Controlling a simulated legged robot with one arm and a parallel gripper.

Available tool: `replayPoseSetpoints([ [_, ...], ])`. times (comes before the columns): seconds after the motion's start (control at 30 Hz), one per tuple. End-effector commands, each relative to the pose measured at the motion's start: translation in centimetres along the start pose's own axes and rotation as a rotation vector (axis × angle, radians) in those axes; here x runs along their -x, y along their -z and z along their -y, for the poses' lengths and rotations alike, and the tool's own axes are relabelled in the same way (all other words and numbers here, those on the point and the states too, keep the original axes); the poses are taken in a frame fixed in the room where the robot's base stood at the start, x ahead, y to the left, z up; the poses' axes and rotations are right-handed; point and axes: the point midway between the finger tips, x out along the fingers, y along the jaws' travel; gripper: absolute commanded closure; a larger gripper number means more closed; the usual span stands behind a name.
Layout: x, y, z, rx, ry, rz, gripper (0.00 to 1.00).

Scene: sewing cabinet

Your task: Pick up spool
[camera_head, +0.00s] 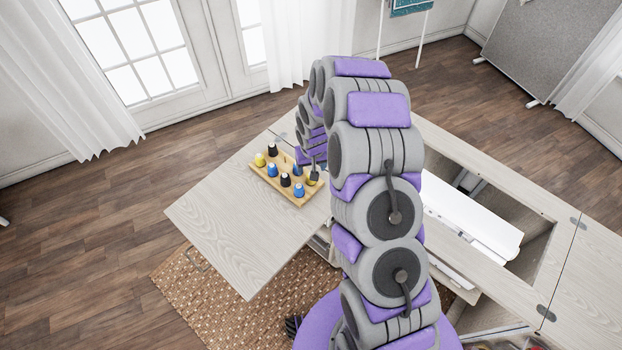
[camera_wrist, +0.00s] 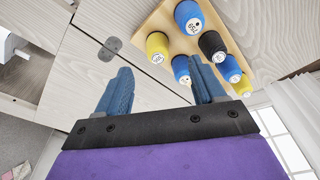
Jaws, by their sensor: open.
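Several thread spools stand upright on a wooden spool tray (camera_head: 262,173) on the cabinet's left leaf. Among them are a yellow spool (camera_head: 260,160), a black spool (camera_head: 285,180) and a blue spool (camera_head: 299,190). In the wrist view, a yellow spool (camera_wrist: 158,46), a black spool (camera_wrist: 211,45) and a blue spool (camera_wrist: 181,68) show beyond the fingertips. My gripper (camera_wrist: 162,80) is open, with nothing held between its blue fingers. Its right finger overlaps the spool group in the picture; contact cannot be told. In the head view my arm hides most of the gripper, near the tray's right end.
The cabinet's left leaf (camera_head: 225,215) is bare around the tray. Right of my arm, an opening in the cabinet holds a white machine (camera_head: 470,215). A metal hinge (camera_wrist: 109,48) lies at the leaf seam. Windows with white curtains (camera_head: 60,70) stand behind.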

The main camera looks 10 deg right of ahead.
Motion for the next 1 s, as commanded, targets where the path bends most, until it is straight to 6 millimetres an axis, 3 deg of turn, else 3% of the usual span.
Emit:
replayPoseSetpoints([
  [0.1,-2.2,-0.1,0.1,0.002,-0.001,0.004,0.31],
  [0.43,-4.3,0.2,-0.1,0.001,-0.002,0.000,0.31],
  [0.7,-7.9,0.4,-0.4,0.002,-0.002,0.004,0.31],
  [1.0,-8.2,0.5,-0.5,0.001,-0.002,0.000,0.32],
])
